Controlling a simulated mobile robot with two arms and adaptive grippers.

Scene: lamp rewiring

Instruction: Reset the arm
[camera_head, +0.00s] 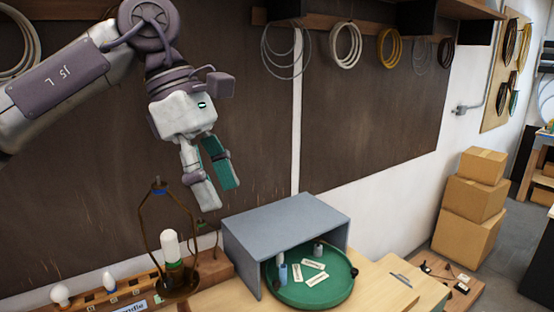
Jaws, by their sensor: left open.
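My left arm comes in from the upper left. Its gripper (224,196) hangs above the bench, pointing down, with its two fingers apart and nothing between them. The gripper is above and to the right of a lamp frame (146,222) that holds a white bulb (171,246). It is above and to the left of a grey open-fronted box (285,225). My right gripper is not in view.
A green round tray (310,292) with small cylinders and labels sits partly inside the box. Bulbs in a wooden rack (85,299) stand at the lower left. Cable coils (345,46) hang on the wall. Cardboard boxes (467,222) are stacked at the right.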

